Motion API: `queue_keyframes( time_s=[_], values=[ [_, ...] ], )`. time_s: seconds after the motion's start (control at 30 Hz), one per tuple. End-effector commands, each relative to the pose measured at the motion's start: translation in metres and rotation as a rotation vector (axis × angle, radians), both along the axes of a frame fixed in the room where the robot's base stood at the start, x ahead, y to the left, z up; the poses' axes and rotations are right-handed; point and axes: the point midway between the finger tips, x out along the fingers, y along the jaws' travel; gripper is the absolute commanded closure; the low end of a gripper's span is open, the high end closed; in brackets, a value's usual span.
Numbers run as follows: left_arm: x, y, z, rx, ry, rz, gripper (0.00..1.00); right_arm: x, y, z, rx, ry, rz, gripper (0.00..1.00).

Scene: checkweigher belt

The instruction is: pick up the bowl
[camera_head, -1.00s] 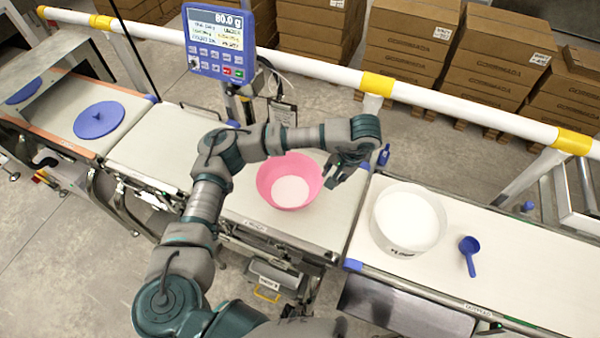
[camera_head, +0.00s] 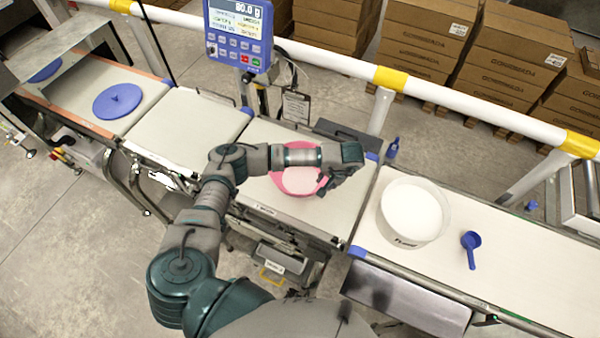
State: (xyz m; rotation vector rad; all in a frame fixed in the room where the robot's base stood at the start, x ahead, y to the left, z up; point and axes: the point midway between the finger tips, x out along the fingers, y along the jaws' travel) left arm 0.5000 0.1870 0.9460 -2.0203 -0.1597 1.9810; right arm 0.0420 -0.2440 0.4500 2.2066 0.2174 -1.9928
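The pink bowl (camera_head: 298,191) sits on the middle white belt section, with something white inside it. My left forearm and wrist pass over its back part and hide it. My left gripper (camera_head: 329,184) points down at the right side of the bowl, at or very close to its rim. The hand and its angle hide the fingertips, so I cannot tell whether they touch the bowl or how far apart they are. My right gripper is not in view.
A white tub (camera_head: 411,212) and a blue scoop (camera_head: 470,248) stand on the right belt. A blue lid (camera_head: 117,101) lies at the left. A display reading 80.0 g (camera_head: 238,32) rises behind the belt. A white and yellow rail (camera_head: 330,62) runs along the back.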

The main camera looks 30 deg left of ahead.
Motion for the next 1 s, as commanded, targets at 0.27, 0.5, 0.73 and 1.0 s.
queue_keyframes(
  time_s=[0.27, 0.5, 0.73, 1.0],
  values=[
    [0.001, 0.006, -0.019, -0.002, -0.002, -0.001, 0.68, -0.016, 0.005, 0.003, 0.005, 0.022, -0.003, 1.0],
    [0.001, 0.005, -0.019, -0.001, -0.001, 0.0, 0.95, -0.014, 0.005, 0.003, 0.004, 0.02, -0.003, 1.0],
    [0.002, 0.005, -0.018, -0.001, -0.002, -0.001, 1.0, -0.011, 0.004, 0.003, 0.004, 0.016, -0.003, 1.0],
    [0.002, 0.006, -0.016, -0.001, -0.003, 0.0, 1.0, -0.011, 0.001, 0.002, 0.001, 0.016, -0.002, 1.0]
  ],
)
